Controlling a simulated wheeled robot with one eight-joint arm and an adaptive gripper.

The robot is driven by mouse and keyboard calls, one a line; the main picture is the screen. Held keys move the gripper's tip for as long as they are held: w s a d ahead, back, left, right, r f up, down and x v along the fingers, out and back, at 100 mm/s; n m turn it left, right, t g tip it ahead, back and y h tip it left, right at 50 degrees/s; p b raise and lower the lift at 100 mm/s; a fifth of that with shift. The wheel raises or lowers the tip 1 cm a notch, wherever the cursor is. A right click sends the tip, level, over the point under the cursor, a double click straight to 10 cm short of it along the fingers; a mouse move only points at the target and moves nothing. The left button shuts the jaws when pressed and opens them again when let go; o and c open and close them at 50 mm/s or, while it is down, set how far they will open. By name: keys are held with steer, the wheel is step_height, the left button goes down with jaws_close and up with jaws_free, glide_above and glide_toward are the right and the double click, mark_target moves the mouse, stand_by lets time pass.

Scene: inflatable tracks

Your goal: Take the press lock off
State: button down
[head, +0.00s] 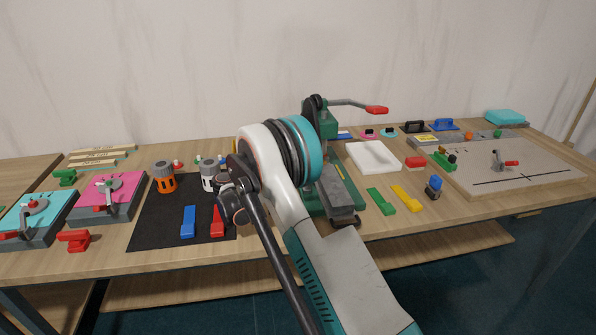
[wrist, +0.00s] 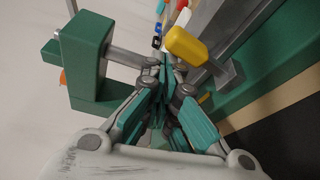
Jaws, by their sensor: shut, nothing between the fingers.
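The green press (head: 312,104) stands at the middle of the bench in the head view, with a lever ending in a red handle (head: 377,110). My arm hides much of it and my gripper there. In the wrist view my gripper (wrist: 167,68) is shut and empty, its teal fingers together between parts of the press. A green bracket (wrist: 92,60) with a grey rod is close on the left. A yellow block-shaped piece (wrist: 187,46) on a grey stem is just right of the fingertips. I cannot tell whether it is the lock, or whether the fingers touch the rod.
The press's grey bed (head: 336,190) reaches toward the bench front. A white tray (head: 373,156), a green clip (head: 381,201) and a yellow clip (head: 406,198) lie to its right. A black mat (head: 160,225) with tools lies to the left. The wall is close behind the bench.

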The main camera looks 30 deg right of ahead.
steer(key=shift+s+a, duration=0.25)
steer(key=shift+s, duration=0.7)
steer(key=shift+s, duration=0.15)
